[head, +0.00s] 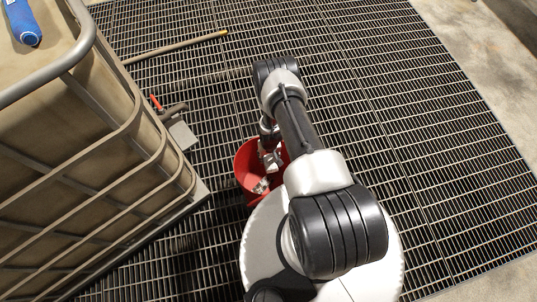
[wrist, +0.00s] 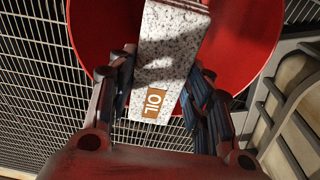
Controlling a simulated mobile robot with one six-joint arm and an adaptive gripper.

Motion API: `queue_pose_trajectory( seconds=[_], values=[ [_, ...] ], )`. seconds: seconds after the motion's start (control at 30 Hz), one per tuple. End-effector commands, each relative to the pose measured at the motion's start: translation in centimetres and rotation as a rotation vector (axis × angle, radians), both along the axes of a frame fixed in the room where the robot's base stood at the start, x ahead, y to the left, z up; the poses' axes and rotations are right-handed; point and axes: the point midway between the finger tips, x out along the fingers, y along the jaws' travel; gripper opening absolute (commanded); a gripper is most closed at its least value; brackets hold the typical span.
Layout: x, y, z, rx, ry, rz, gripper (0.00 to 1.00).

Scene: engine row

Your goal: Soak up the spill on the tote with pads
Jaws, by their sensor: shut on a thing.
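My gripper (wrist: 160,82) is shut on a grey speckled pad (wrist: 170,45) with a brown label reading OIL, one finger on each side. The pad lies over the red bucket (wrist: 95,35) in the wrist view; its far end shows layered edges. In the head view my gripper (head: 269,154) is low at the mouth of the red bucket (head: 248,160), with pale scraps of pad visible there. The caged tote (head: 100,125) stands at the left of the head view. I cannot make out a spill on the part of it in view.
A blue object (head: 22,22) lies on top of the tote. A red-handled valve (head: 157,103) sticks out from the tote's side. A hose or pole with a yellow tip (head: 180,46) lies on the floor grating. The grating (head: 400,110) to the right is clear.

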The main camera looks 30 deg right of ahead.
Motion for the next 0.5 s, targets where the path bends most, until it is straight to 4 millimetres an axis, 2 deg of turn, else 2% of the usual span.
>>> queue_pose_trajectory(
  seconds=[0.07,0.37,0.5],
  values=[
    [0.00,0.00,0.04,0.000,0.000,0.000,0.49],
    [0.00,0.00,0.04,0.000,0.000,0.000,0.69],
    [0.00,0.00,0.03,0.000,0.000,0.000,0.69]
  ],
)
